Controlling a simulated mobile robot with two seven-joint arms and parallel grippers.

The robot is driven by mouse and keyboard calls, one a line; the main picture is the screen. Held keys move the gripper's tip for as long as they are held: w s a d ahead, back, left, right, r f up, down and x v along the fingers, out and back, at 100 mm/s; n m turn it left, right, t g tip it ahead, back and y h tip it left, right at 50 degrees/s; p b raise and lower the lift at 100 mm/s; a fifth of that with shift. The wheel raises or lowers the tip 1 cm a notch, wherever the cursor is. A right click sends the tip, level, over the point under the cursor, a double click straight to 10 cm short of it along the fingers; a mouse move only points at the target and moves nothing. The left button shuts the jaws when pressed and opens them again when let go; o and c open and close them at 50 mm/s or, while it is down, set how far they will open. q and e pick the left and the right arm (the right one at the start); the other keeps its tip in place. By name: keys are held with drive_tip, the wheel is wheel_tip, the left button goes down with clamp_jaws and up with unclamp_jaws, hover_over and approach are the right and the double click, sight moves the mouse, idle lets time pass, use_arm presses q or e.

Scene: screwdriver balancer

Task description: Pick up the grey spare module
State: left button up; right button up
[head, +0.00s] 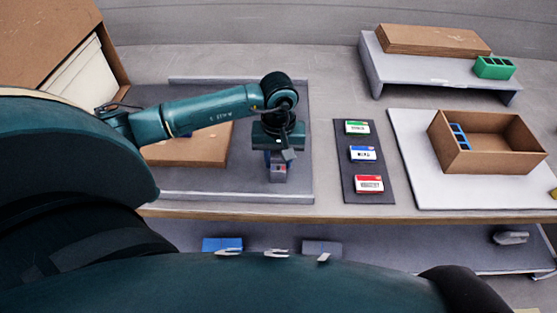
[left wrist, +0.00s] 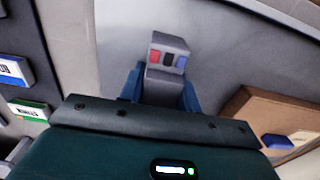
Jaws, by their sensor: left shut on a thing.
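The grey module (head: 278,174) is a small block with red and blue patches on one side. It is over the grey tray at the left of the bench, below my left gripper (head: 279,158). In the left wrist view the module (left wrist: 167,54) sits between the two blue fingers of my left gripper (left wrist: 162,88), which is shut on it. One end with red, black and blue patches sticks out past the fingertips. I cannot tell whether it touches the tray. My right gripper is not in view.
A brown box (head: 185,152) lies on the grey tray (head: 225,188) left of the module. To the right are a dark mat (head: 370,184) with green, blue and red labelled blocks, an open brown crate (head: 497,168), and a raised shelf (head: 425,73) with a green holder (head: 495,67).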

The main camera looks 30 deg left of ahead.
use_arm(q)
drive_tip(key=c, duration=0.3)
drive_tip(key=shift+r, duration=0.15)
